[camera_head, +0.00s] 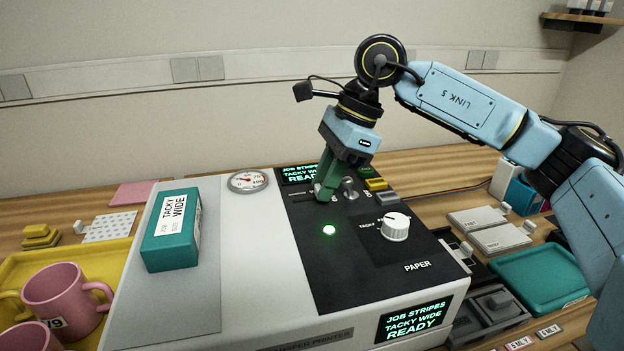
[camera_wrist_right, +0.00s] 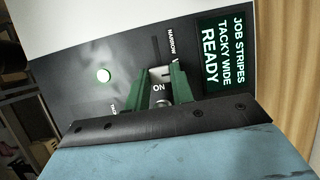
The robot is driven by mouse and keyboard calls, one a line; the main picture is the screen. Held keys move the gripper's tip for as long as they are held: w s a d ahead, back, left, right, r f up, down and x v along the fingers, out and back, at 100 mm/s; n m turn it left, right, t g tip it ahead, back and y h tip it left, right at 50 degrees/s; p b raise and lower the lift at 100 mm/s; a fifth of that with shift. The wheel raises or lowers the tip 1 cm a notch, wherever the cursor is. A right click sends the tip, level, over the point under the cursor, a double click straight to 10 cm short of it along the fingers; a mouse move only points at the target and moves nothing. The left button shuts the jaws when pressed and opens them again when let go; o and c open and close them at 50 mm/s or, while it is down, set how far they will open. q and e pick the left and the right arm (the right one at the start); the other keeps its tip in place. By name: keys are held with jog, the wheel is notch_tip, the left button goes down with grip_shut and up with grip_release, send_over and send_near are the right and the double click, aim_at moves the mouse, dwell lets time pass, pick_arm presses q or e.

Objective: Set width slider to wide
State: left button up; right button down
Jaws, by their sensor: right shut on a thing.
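The black control panel (camera_head: 313,262) of the white machine carries the width slider, whose slot runs by a NARROW label (camera_wrist_right: 172,43) in the right wrist view. A small pale slider knob (camera_wrist_right: 160,73) sits at the slot's end away from that label. My right gripper (camera_head: 326,193) is down at the panel, its green fingers shut on the knob; the fingers (camera_wrist_right: 160,80) flank it in the wrist view. The fingers hide most of the slider in the head view. The small display (camera_wrist_right: 224,55) reads JOB STRIPES, TACKY WIDE, READY. My left gripper is out of view.
A metal toggle (camera_head: 349,187) stands just right of the fingers. A white PAPER dial (camera_head: 395,227) and a lit green lamp (camera_head: 329,230) are nearer the front. A teal TACKY WIDE box (camera_head: 170,240) lies on the machine's left; pink mugs (camera_head: 65,296) stand in a yellow tray (camera_head: 105,262).

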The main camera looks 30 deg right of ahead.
jog(key=c, duration=1.2)
grip_release()
jog(key=shift+d, duration=0.3)
jog(key=shift+a, duration=0.1)
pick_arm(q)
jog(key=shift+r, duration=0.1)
pick_arm(e)
jog(key=shift+r, duration=0.15)
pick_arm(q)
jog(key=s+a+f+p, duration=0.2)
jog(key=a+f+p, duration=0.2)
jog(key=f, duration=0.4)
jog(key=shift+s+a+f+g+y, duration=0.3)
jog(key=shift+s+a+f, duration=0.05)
pick_arm(e)
jog(key=v, duration=1.3)
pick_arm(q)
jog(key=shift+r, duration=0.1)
pick_arm(e)
jog(key=shift+r, duration=0.15)
